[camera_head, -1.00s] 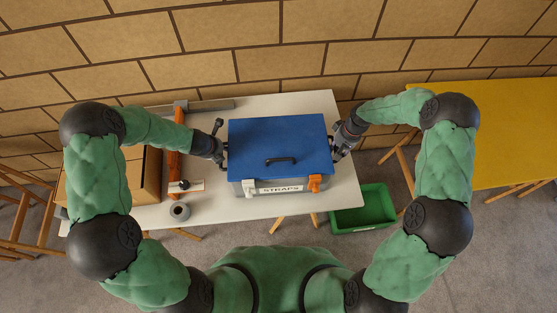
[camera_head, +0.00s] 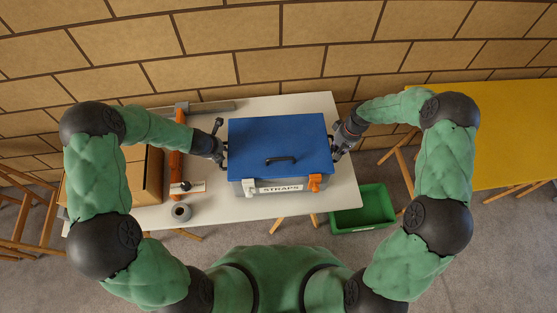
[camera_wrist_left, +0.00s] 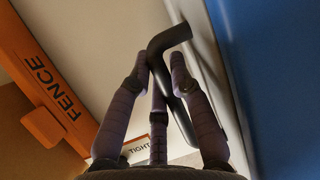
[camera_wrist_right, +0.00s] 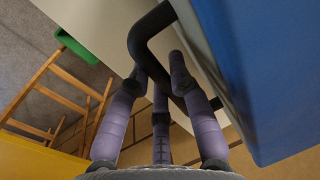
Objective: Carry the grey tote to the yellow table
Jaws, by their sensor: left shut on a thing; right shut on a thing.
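The grey tote (camera_head: 290,188) has a blue lid (camera_head: 280,140) with a black handle, a STRAPS label, and one white and one orange latch on its front. It is over the white table (camera_head: 345,180); I cannot tell whether it touches the top. My left gripper (camera_head: 222,150) is shut on the tote's left side handle (camera_wrist_left: 165,50). My right gripper (camera_head: 339,148) is shut on its right side handle (camera_wrist_right: 150,35). The yellow table (camera_head: 510,140) stands at the right, apart from the white table, and its visible top is bare.
An orange tool marked FENCE (camera_head: 176,155), a roll of tape (camera_head: 181,211) and a cardboard box (camera_head: 145,175) are left of the tote. A green crate (camera_head: 364,210) sits on the floor between the tables. A brick wall (camera_head: 300,50) runs behind.

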